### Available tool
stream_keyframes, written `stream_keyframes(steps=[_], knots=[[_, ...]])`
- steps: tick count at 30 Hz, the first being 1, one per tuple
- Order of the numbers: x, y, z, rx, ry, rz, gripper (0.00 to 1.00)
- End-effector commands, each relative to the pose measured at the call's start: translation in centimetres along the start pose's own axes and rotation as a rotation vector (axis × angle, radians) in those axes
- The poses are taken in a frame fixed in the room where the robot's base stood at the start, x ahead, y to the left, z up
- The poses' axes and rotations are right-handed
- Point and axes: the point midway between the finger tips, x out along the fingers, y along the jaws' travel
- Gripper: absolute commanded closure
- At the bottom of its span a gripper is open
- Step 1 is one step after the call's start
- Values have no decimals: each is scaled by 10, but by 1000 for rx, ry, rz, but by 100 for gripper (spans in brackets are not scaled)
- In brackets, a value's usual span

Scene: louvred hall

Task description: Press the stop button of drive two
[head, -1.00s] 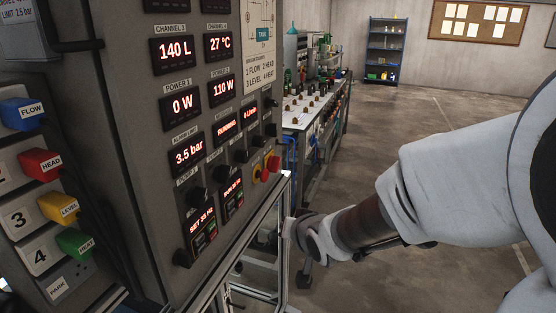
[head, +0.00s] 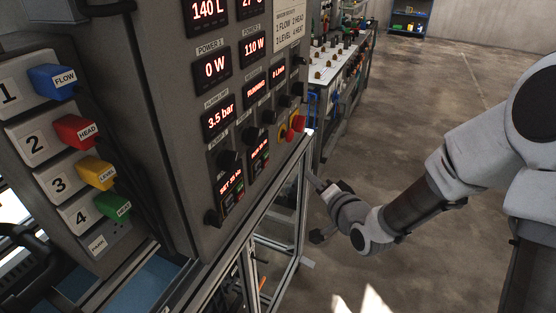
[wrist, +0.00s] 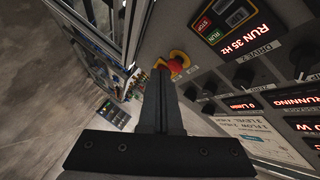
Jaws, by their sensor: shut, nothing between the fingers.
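The drive two unit (head: 260,159) is on the front of the grey control panel, right of a similar drive unit (head: 230,192). In the wrist view its display (wrist: 240,37) reads RUN 35 Hz, under the label DRIVE 2. Its small red STOP button (wrist: 204,25) sits beside a green RUN button (wrist: 213,38). My gripper (head: 314,180) is right of the panel's edge, apart from the drive unit. In the wrist view my gripper (wrist: 161,74) has its fingers together and empty, their tips below and left of the STOP button.
A red emergency stop on a yellow base (wrist: 177,64) is close to the fingertips in the wrist view. Black knobs (head: 228,160) stick out around the drive units. Coloured handles such as FLOW (head: 56,81) project at left. A white bench (head: 335,70) stands behind; the floor at right is clear.

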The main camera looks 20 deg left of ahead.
Motion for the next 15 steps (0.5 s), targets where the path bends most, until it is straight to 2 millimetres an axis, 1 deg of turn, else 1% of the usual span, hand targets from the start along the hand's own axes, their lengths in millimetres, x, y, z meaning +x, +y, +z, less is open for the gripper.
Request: stream_keyframes(steps=[11, 15], knots=[[1, 0, 1, 6, 0, -5, 100], [4, -3, 3, 5, 0, -5, 100]])
